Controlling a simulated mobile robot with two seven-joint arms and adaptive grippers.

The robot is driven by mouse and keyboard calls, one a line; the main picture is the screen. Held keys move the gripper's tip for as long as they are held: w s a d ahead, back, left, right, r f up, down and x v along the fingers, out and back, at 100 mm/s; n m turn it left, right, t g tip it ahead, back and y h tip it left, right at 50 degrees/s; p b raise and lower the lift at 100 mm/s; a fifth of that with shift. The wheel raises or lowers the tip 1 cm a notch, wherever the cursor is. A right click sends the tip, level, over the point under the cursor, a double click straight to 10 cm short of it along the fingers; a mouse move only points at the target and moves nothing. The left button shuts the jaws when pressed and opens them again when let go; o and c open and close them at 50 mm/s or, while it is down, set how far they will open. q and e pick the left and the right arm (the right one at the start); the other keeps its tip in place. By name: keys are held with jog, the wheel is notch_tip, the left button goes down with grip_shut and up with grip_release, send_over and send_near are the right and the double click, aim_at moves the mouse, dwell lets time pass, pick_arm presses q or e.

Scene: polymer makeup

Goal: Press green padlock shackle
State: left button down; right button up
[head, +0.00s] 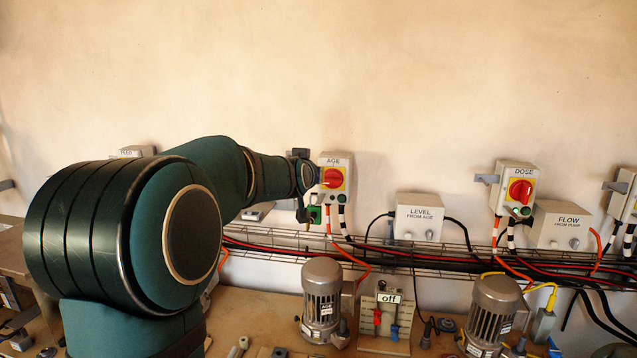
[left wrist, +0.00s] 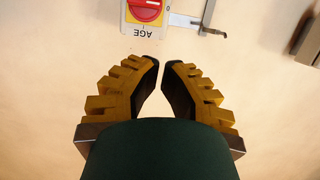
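A small green block, likely the green padlock (head: 314,214), shows just below and left of the AGE switch box (head: 335,168); its shackle cannot be made out. The box has a red knob on a yellow plate. My left arm reaches in from the left and ends beside the box; its gripper is mostly hidden there. In the left wrist view my left gripper (left wrist: 161,62) is empty, its fingertips close but apart. The upside-down AGE box (left wrist: 146,12) lies beyond the fingertips, with a metal bracket (left wrist: 190,22) and small hook beside it. My right gripper is out of view.
A LEVEL box (head: 419,217) and a DOSE switch box (head: 514,188) are on the wall to the right. A wire cable tray (head: 400,252) runs below. Motors (head: 322,300) and an "off" panel (head: 387,322) stand on the bench. The wall above is clear.

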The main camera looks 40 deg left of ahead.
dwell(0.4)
pick_arm(q)
jog(key=b+x, duration=0.2)
jog(key=x, duration=0.8)
jog(key=shift+a+f, duration=0.1)
jog(key=shift+f, duration=1.95)
